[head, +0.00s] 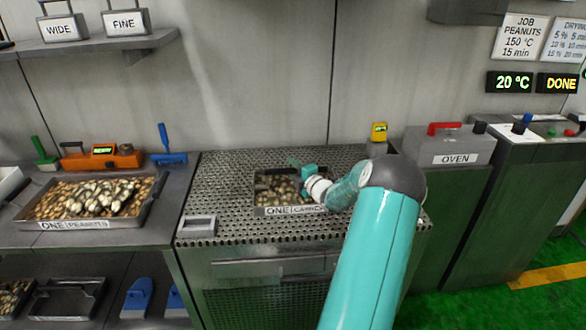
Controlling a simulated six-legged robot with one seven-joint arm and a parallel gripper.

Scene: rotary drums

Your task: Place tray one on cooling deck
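A metal tray labelled "ONE PEANUTS" (45,222) sits on the dark counter at the left, filled with brown pieces and a paler heap on top. A smaller tray labelled "ONE" and a second word that I cannot read surely (262,211) sits on the perforated metal deck (215,180) in the middle. It holds brownish pieces, and my arm covers its right side. My gripper (300,170) is over this smaller tray, its teal fingers near the tray's back right part. Whether it touches or grips anything is hard to see at this size.
A small grey block (197,226) lies at the deck's front left corner, and a yellow device (379,131) stands at its back right. The oven (458,145) is at the right. The deck's left part is mostly free.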

